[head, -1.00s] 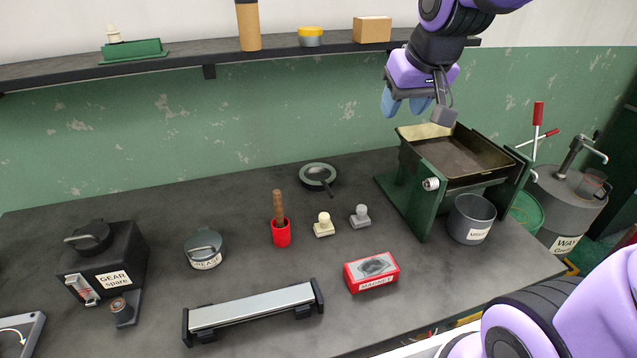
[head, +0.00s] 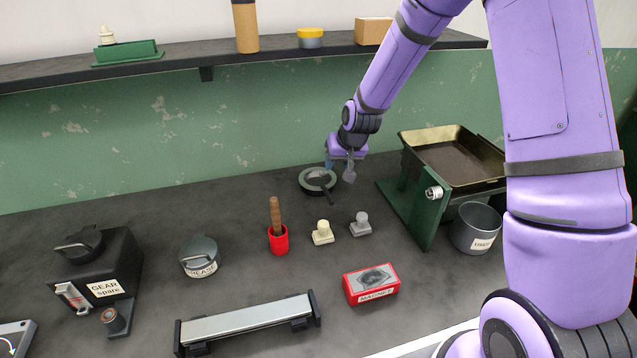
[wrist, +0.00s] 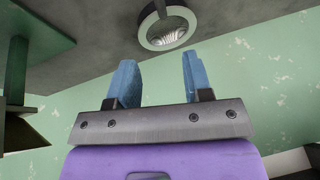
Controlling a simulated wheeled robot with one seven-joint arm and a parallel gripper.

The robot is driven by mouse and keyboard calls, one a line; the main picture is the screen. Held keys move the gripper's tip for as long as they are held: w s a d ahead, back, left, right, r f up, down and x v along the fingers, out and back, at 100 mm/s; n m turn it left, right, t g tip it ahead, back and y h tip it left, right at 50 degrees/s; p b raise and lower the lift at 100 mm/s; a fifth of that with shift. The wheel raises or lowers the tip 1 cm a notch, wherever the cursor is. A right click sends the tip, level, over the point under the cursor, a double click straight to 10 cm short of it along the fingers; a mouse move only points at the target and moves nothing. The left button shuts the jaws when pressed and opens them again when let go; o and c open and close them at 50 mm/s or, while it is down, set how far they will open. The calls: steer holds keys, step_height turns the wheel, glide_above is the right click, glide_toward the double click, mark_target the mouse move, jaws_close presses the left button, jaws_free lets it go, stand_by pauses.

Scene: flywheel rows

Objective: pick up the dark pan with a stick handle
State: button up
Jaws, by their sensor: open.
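The dark pan (head: 317,179) lies on the grey bench near the green wall. It is round with a pale rim, and its dark stick handle points toward the front right. My gripper (head: 335,164) is just behind and to the right of the pan, above the bench, its blue fingers partly hidden by my wrist. In the wrist view my gripper (wrist: 158,72) has its two blue fingers apart with nothing between them. The pan (wrist: 168,30) shows beyond the fingertips, apart from them, with part of its handle at the top edge.
A green-sided trough (head: 450,160) and a grey bucket (head: 468,232) stand to the right. A red holder with a wooden handle (head: 278,240), a cream stamp (head: 322,234) and a grey stamp (head: 361,225) stand in front. A shelf (head: 220,68) runs above. Bench left of the pan is clear.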

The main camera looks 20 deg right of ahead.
glide_toward(322, 186)
step_height(322, 186, down, 3)
steer(key=shift+x, duration=2.95)
steer(key=shift+c, duration=0.4)
jaws_close()
